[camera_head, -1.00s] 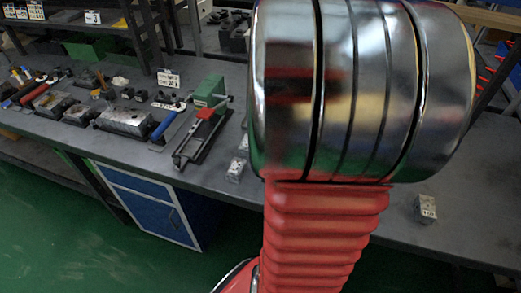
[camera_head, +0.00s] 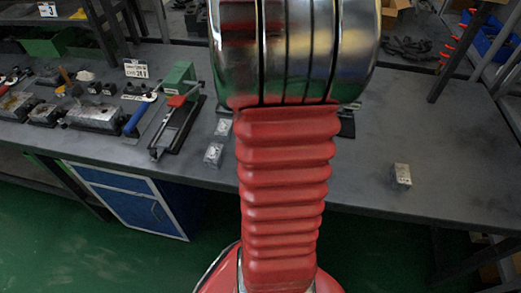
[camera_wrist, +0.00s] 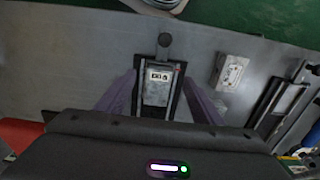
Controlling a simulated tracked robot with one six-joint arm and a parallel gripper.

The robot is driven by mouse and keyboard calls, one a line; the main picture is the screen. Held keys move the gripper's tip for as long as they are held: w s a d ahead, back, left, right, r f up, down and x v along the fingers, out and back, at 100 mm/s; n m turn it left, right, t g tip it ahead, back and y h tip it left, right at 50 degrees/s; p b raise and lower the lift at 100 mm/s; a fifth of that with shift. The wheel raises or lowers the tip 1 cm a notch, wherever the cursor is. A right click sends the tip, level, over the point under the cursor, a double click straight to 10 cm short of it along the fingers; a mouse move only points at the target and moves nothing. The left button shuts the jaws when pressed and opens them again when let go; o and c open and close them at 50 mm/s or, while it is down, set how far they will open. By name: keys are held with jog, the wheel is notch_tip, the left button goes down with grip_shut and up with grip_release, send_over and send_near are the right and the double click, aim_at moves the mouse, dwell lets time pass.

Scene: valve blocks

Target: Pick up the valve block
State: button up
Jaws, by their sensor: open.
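In the wrist view, a grey metal valve block (camera_wrist: 157,90) with a small white label lies between the two fingers of my gripper (camera_wrist: 159,77). It seems to rest on a dark base with a black round knob at its top end. The fingers are apart, one on each side, with visible space around the block; I cannot tell the height above the bench. In the head view my arm hides this block and my gripper. A dark piece shows just right of my arm there; I cannot tell what it is.
A second pale block (camera_wrist: 230,72) sits right of my fingers in the wrist view. The head view shows pale blocks (camera_head: 213,154) left of my arm and a lone block (camera_head: 402,175) on the right. A green and red clamp tool (camera_head: 178,105) stands left. The right bench is mostly clear.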

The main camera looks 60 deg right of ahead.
jog(key=shift+f, duration=0.1)
jog(key=shift+f, duration=2.55)
jog(key=shift+c, duration=0.2)
jog(key=c, duration=1.4)
jog(key=shift+r, duration=0.15)
notch_tip(320, 180, up, 10)
jog(key=shift+f, duration=0.1)
